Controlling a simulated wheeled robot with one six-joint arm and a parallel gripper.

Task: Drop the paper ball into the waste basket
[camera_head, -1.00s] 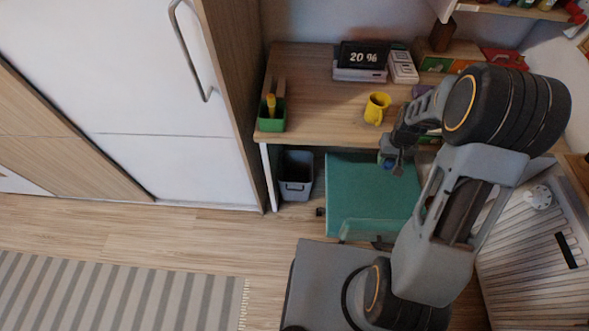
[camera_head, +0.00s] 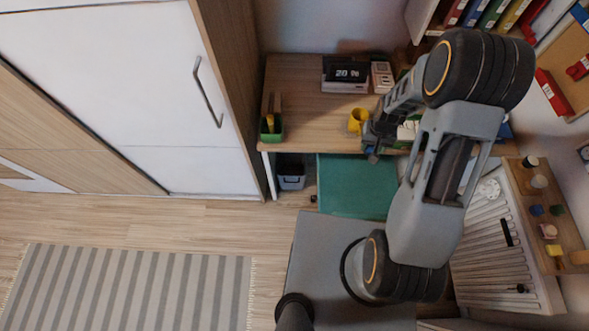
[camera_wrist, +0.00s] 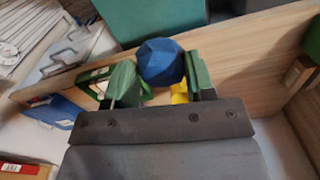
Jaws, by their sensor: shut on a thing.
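The paper ball (camera_wrist: 160,60) is a blue, faceted ball. In the wrist view it sits between the two green fingers of my gripper (camera_wrist: 161,74), which is shut on it. In the head view my gripper (camera_head: 373,149) is over the desk's front edge, just in front of the yellow mug; the ball is hardly visible there. The waste basket (camera_head: 291,182) is a grey bin on the floor under the desk's left end. It is to the left of my gripper and lower. The desk top hides part of its opening.
A teal panel (camera_head: 357,185) is right of the basket. A white wardrobe (camera_head: 130,90) stands left. Floor near the striped rug (camera_head: 130,290) is clear.

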